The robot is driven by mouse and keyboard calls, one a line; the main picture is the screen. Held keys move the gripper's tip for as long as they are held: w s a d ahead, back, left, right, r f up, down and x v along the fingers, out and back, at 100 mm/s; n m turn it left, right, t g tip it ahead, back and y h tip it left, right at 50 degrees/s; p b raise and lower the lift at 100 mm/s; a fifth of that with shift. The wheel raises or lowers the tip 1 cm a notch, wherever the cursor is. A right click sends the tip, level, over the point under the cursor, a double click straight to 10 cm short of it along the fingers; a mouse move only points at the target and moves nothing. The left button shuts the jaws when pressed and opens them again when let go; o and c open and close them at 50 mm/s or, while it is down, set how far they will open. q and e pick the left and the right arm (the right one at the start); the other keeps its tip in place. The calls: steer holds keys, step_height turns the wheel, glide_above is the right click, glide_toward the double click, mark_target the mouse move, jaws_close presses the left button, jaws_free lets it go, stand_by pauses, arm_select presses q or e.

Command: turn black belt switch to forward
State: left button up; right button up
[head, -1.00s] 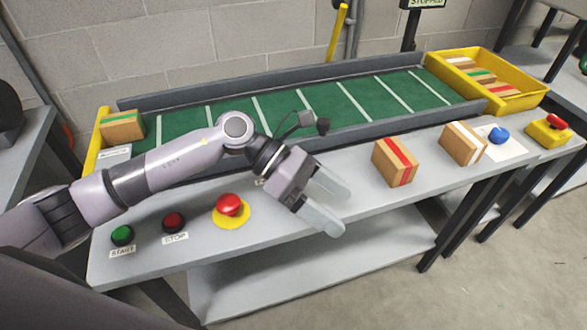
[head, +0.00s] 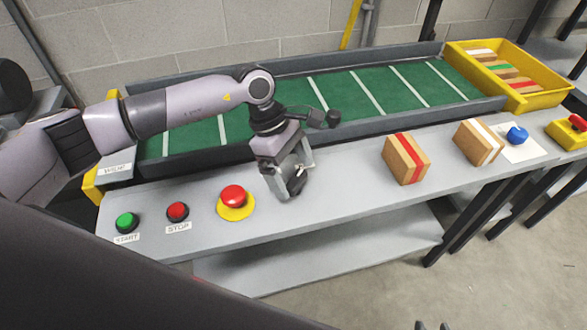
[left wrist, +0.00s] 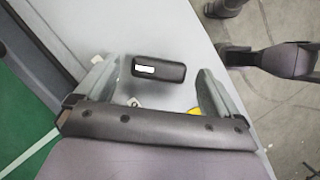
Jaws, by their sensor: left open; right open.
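The black switch is an elongated dark knob (left wrist: 172,73) with a white mark at its left end in the left wrist view. It lies crosswise between the fingertips of my open left gripper (left wrist: 157,80), with a gap on each side. In the head view my left gripper (head: 289,180) points down at the grey table, and the dark knob (head: 297,184) shows partly between its fingers. Two small dark tips at the bottom edge of the head view look like my right gripper (head: 432,326), apart and far from the table.
A red mushroom button (head: 233,195) on a yellow base, a red STOP button (head: 177,211) and a green START button (head: 127,222) stand left of the gripper. Striped boxes (head: 405,158) and a blue knob (head: 517,135) stand to the right. The green belt (head: 340,92) runs behind.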

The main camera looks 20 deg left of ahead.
arm_select(q)
steer(key=shift+d+f, duration=0.15)
steer(key=shift+f, duration=0.25)
steer(key=c, duration=1)
steer(key=shift+c, duration=0.2)
